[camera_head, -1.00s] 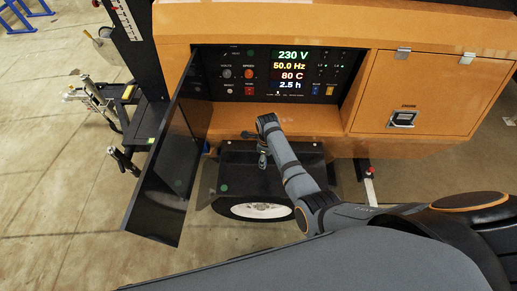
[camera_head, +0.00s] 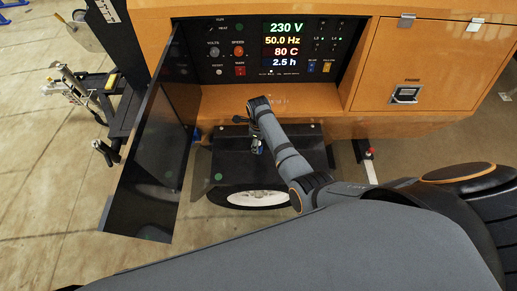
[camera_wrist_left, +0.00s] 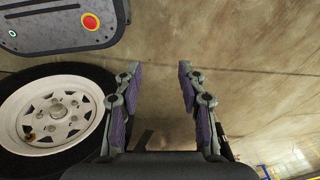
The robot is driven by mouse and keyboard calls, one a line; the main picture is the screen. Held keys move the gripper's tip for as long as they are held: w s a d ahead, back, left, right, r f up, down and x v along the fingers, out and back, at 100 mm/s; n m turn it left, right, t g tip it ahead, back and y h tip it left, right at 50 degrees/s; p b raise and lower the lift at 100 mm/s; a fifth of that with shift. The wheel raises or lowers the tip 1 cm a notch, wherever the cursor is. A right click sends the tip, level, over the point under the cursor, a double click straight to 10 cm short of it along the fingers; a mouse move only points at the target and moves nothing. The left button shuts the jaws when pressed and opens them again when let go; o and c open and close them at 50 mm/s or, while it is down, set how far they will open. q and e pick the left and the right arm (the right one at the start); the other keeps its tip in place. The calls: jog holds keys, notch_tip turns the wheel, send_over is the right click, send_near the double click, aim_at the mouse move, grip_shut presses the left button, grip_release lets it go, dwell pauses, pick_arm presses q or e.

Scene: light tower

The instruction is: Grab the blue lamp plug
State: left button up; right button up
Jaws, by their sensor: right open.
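I cannot make out the blue lamp plug for certain in either view. A small blue spot (camera_head: 197,135) shows beside the open black door in the head view, too small to identify. My right gripper (camera_head: 256,146) points down in front of the orange machine's lower edge, below the control panel. It is open, and nothing shows between its small, dark fingers. My left gripper (camera_wrist_left: 159,75) is open and empty in the left wrist view, its purple-padded fingers wide apart above the concrete floor. My left gripper is not visible in the head view.
The orange machine (camera_head: 425,60) carries a lit control panel (camera_head: 286,45) and a latched hatch. Its black door (camera_head: 150,165) hangs open at the left.

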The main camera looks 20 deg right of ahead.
notch_tip(320, 180, down, 5)
jog(key=b, duration=0.5)
jog(key=shift+f, duration=0.15)
jog(key=shift+r, duration=0.25)
jog(key=shift+c, duration=1.3)
pick_arm(q)
notch_tip(320, 180, down, 6)
jog(key=s, duration=0.2)
pick_arm(e)
grip_shut()
